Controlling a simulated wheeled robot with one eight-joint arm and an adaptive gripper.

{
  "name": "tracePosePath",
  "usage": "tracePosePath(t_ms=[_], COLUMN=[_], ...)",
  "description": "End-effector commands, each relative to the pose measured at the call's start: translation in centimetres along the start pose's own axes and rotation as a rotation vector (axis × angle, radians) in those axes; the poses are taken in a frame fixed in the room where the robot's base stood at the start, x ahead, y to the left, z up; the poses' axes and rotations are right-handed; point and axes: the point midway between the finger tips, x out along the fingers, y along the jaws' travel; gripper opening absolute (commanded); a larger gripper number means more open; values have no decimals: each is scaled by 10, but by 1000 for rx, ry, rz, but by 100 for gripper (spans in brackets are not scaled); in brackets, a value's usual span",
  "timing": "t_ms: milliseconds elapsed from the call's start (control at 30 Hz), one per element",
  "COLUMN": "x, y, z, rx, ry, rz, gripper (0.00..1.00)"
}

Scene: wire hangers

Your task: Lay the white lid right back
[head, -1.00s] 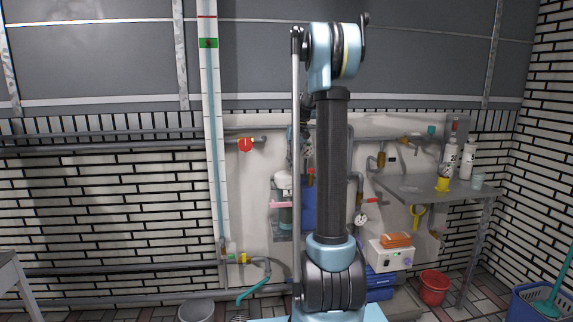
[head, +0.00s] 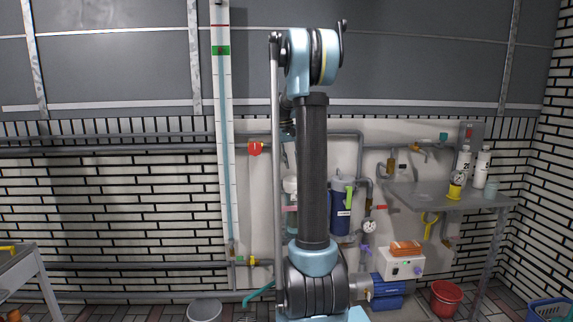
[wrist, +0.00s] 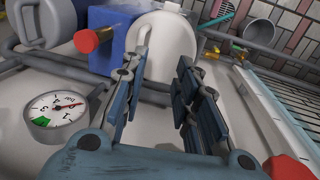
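In the wrist view my gripper (wrist: 162,66) is open, with a wide empty gap between its two blue-grey fingers. A rounded white piece (wrist: 165,42) shows past the fingertips, in line with the gap; it looks like the top of a canister, and I cannot tell if it is a separate lid. The fingers hide part of its sides, and I cannot tell if they touch it. In the head view a white-topped canister (head: 290,187) on the wall panel is mostly hidden behind my arm. My arm also hides the gripper there.
A pressure gauge (wrist: 57,117), red knobs and pipes lie close around the gripper. A blue canister (head: 341,212) hangs on the panel. A grey shelf (head: 420,196) with white bottles is at right. A red bucket (head: 445,299) and grey bucket (head: 204,311) stand on the floor.

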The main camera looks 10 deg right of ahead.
Motion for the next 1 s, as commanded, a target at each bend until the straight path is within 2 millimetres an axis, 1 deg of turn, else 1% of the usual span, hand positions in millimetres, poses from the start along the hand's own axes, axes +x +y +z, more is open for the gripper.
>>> tracePosePath(t_ms=[167, 267, 367, 600, 700, 833, 1000], x=[-5, -16, -32, -79, -95, -109, -118], y=[0, 1, 1, 1, 0, 1, 1], z=[0, 0, 0, -2, -2, -3, -3], rx=[-1, 0, 0, 1, 1, 1, 2], ry=[0, -1, -1, -1, -1, -1, -1], rz=[-1, -1, -1, 0, 0, 0, 0], gripper=[28, 28, 28, 28, 28, 28, 28])
